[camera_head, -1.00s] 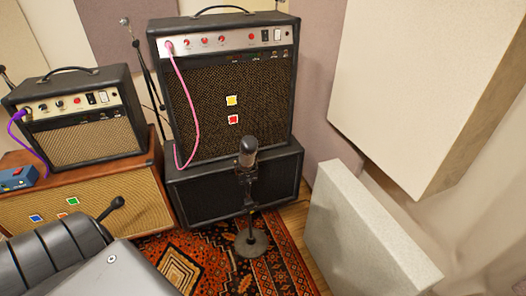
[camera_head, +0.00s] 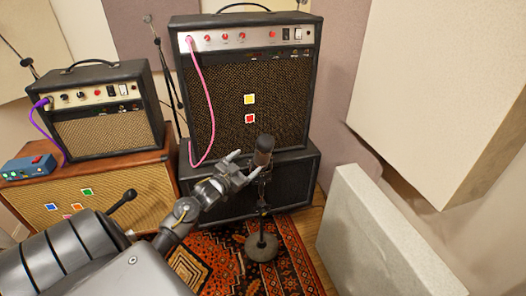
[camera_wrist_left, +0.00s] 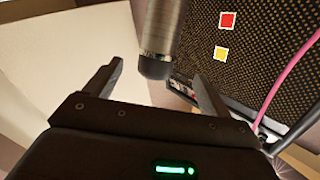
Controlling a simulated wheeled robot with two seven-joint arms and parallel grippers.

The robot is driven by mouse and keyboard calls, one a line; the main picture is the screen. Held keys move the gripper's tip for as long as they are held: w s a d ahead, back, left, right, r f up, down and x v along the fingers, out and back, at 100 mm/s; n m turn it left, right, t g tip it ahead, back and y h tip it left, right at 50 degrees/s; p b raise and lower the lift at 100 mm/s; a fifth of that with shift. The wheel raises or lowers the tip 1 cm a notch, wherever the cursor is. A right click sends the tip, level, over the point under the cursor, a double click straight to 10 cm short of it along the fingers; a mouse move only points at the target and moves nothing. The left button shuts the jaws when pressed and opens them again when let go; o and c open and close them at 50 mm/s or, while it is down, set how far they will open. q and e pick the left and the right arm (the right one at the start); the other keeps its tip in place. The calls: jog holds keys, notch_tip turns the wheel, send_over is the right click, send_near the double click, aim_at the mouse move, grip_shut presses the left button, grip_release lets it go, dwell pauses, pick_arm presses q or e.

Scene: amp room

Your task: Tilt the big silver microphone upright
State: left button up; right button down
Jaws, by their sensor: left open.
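The big silver microphone (camera_head: 263,151) stands on a short stand with a round base (camera_head: 261,247) in front of the amps. Its body leans slightly in the head view. In the left wrist view the microphone (camera_wrist_left: 162,38) hangs in from the top, its dark end between and just beyond the fingers. My left gripper (camera_head: 243,162) is open beside the microphone, on its left in the head view. In the left wrist view the two fingers of the gripper (camera_wrist_left: 150,82) are spread wide, with no clear contact. My right gripper is not in view.
A tall black amp (camera_head: 250,85) stands on a black cabinet (camera_head: 292,183) behind the microphone. A smaller amp (camera_head: 105,130) and a blue pedal (camera_head: 28,167) rest on a brown cabinet (camera_head: 140,195) at left. A pale panel (camera_head: 380,240) stands at right. A patterned rug (camera_head: 215,260) covers the floor.

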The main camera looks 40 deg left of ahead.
aim_at(259, 152)
pick_arm(q)
jog(key=w, duration=1)
jog(key=shift+w+a, duration=0.35)
jog(key=shift+w, duration=0.05)
